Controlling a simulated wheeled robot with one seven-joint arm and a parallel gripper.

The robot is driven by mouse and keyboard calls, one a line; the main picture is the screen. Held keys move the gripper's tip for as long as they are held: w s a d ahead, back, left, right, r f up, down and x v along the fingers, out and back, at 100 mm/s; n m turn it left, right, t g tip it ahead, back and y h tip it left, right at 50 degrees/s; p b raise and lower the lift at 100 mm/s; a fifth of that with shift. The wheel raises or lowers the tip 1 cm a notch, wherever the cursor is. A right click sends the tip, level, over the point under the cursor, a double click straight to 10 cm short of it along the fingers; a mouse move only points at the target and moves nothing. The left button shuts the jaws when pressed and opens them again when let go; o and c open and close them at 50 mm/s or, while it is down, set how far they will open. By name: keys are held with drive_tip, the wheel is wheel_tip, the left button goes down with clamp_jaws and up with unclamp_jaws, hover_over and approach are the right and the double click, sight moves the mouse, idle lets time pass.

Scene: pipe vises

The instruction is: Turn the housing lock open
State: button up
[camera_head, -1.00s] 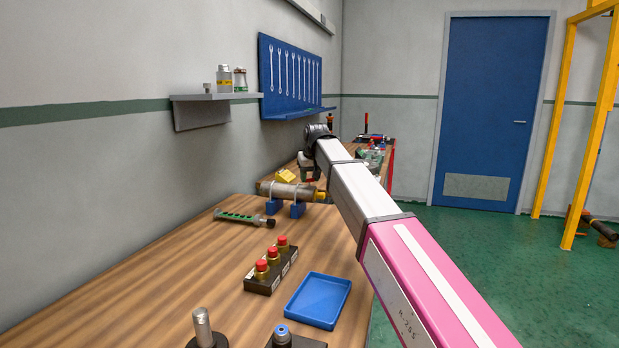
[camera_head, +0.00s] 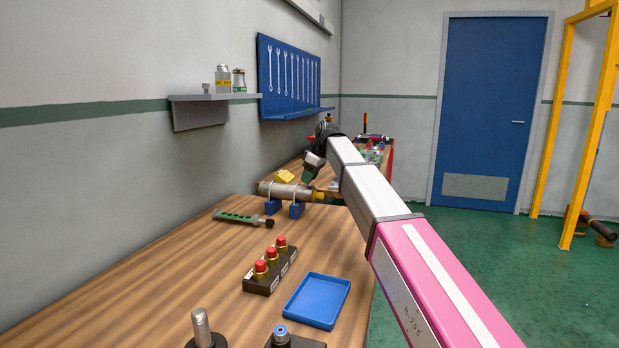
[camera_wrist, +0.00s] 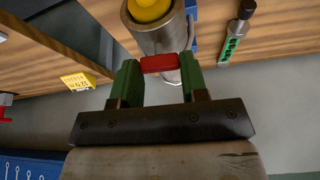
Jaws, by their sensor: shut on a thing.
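The housing, a grey-tan metal cylinder (camera_head: 281,189) with a yellow end (camera_head: 319,196), lies across blue supports (camera_head: 296,210) on the wooden bench. The cylinder also shows in the wrist view (camera_wrist: 162,40), with its yellow end (camera_wrist: 149,9) at the top. My gripper (camera_head: 308,179) is above the right part of the housing in the head view. In the wrist view its green fingers (camera_wrist: 160,72) are shut on a red bar (camera_wrist: 161,64), which looks like the lock's handle, at the housing's near side. The bar's joint with the housing is partly hidden.
A green-and-black tool (camera_head: 242,218) lies left of the housing. A block with red-capped fittings (camera_head: 270,266) and a blue tray (camera_head: 317,301) stand nearer. A yellow labelled block (camera_head: 284,176) sits behind. The wall with its shelf (camera_head: 214,97) bounds the left.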

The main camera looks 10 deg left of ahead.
drive_tip(key=shift+n+g, duration=0.3)
drive_tip(key=shift+n, duration=0.4)
drive_tip(key=o, duration=0.9)
drive_tip(key=v, duration=1)
drive_tip(key=shift+d+r, duration=0.1)
drive_tip(key=shift+r, duration=0.25)
drive_tip(key=shift+s, duration=0.1)
